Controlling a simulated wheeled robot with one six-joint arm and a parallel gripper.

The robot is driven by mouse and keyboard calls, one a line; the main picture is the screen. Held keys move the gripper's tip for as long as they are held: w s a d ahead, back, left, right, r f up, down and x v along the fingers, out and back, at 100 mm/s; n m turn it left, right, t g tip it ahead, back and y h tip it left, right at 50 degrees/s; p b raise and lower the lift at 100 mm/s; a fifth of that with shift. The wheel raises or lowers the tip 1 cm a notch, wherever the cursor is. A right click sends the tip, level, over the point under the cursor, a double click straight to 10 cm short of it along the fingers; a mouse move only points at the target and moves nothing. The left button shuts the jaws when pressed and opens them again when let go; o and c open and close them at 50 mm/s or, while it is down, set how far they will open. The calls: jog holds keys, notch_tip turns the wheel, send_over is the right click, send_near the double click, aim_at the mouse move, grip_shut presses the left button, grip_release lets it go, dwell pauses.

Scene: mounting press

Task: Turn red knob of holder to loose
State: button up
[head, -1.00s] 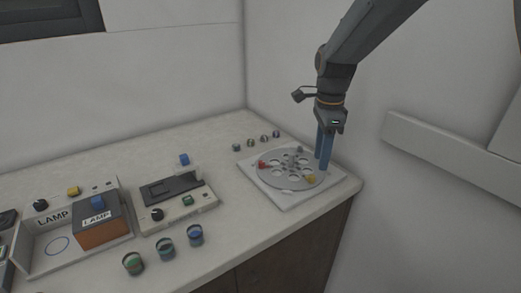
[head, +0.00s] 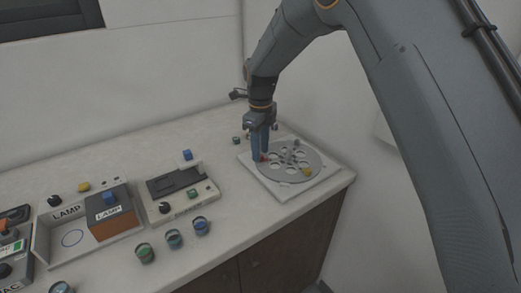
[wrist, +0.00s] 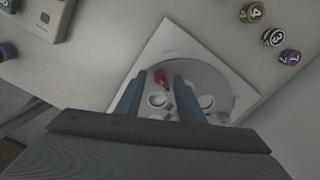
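The holder is a grey round disc (head: 299,175) with several round holes, on a white square base at the right end of the counter. Its red knob (head: 263,157) is at the disc's left edge, partly hidden by my gripper's fingers. My gripper (head: 260,155) points down at the red knob with two blue fingers. In the wrist view the red knob (wrist: 161,79) shows between and just beyond the parted fingers, nearer the left one. The fingers are open with a gap between them. I cannot tell whether they touch the knob.
Several small numbered pots (wrist: 272,37) stand on the counter behind the holder. A grey device with a blue knob (head: 187,155) and a LAMP box (head: 110,212) stand to the left. Several jars (head: 174,239) stand near the front edge.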

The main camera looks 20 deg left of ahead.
jog(key=shift+f, duration=0.6)
grip_shut()
